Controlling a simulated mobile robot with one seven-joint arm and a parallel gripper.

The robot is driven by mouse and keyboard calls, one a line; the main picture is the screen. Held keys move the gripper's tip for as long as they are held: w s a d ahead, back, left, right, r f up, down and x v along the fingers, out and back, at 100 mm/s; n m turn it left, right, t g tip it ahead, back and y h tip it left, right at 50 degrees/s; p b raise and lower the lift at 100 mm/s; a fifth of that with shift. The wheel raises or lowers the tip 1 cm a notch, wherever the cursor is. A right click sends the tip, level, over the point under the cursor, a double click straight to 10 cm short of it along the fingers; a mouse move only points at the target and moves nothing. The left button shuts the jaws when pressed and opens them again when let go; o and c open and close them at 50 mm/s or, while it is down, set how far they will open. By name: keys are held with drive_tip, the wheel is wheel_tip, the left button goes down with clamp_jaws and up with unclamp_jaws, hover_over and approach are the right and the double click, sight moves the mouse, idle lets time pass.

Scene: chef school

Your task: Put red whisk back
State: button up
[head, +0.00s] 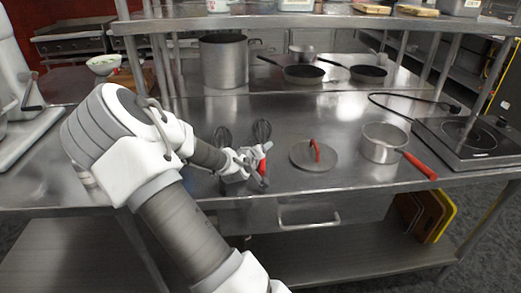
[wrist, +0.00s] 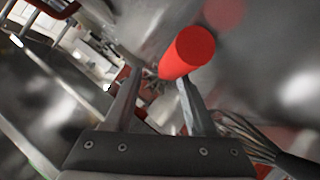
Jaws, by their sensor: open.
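The red whisk shows in the head view by its red handle (head: 263,168) and dark wire head (head: 262,131). My gripper (head: 257,163) is at the handle, near the counter's front edge. In the wrist view my gripper (wrist: 157,82) is open. The round end of the red handle (wrist: 187,52) is by the fingertips and overlaps the right finger. I cannot tell whether it touches. A second whisk (head: 222,136) is left of the red one. A wire whisk with a dark handle (wrist: 245,135) shows at lower right in the wrist view.
A lid with a red handle (head: 313,155), a saucepan (head: 381,144) and a cooktop (head: 470,140) are to the right on the steel counter (head: 345,115). A tall pot (head: 223,62) and two frying pans (head: 304,74) are behind. A drawer (head: 310,217) is below the front edge.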

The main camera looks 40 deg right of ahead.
drive_tip(key=shift+r, duration=0.1)
drive_tip(key=shift+a+r, duration=0.1)
drive_tip(key=shift+a, duration=0.1)
drive_tip(key=p+v, duration=0.2)
drive_tip(key=v, duration=0.9)
drive_tip(key=shift+s+a+r+p, duration=0.1)
drive_tip(key=shift+s+a+p, duration=0.1)
drive_tip(key=shift+s+p, duration=0.15)
